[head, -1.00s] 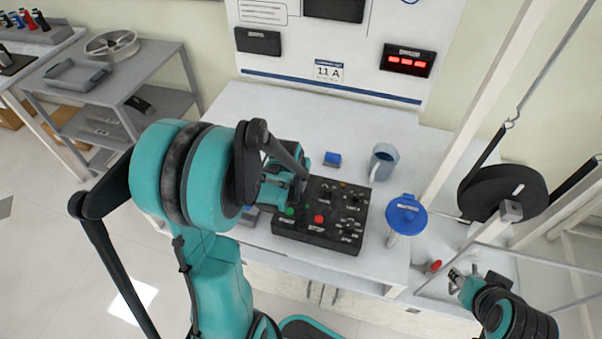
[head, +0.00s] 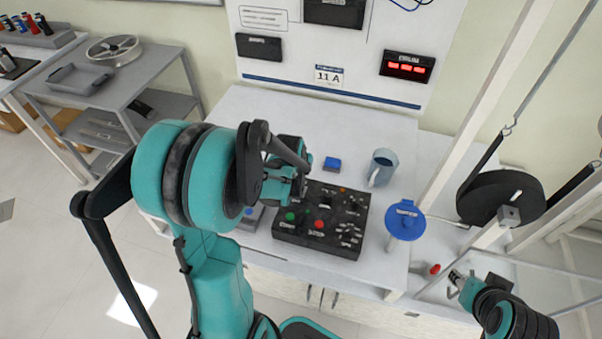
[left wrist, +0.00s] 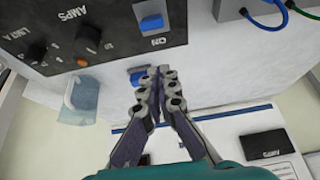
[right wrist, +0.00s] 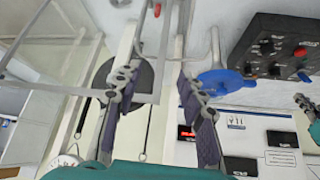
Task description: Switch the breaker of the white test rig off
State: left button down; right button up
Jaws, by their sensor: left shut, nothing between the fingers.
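The black control box (head: 300,238) sits on the white bench with green and red buttons and several knobs. In the left wrist view its face (left wrist: 115,35) carries dials marked AMPS and a blue rocker-like part (left wrist: 150,22) at a corner. My left gripper (head: 303,190) is shut and empty over the far-left corner of the box; its fingertips (left wrist: 157,72) appear close to that part, contact unclear. I cannot tell which control is the breaker. My right gripper (head: 455,281) is open and empty at lower right, near a small red part (head: 434,269); its spread fingers show in the right wrist view (right wrist: 158,78).
A blue block (head: 332,163) and a grey-blue mug (head: 382,167) stand behind the box. A blue-topped post (head: 405,221) stands at its right. A white frame with a black disc (head: 502,197) is further right. A white wall panel (head: 350,65) with a lit red display stands behind.

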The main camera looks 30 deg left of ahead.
pick_arm(q)
jog(key=p+v, duration=0.3)
jog(key=v, duration=0.6)
jog(key=shift+s+p, duration=0.25)
jog(key=shift+p, duration=0.1)
jog(key=shift+r, duration=0.1)
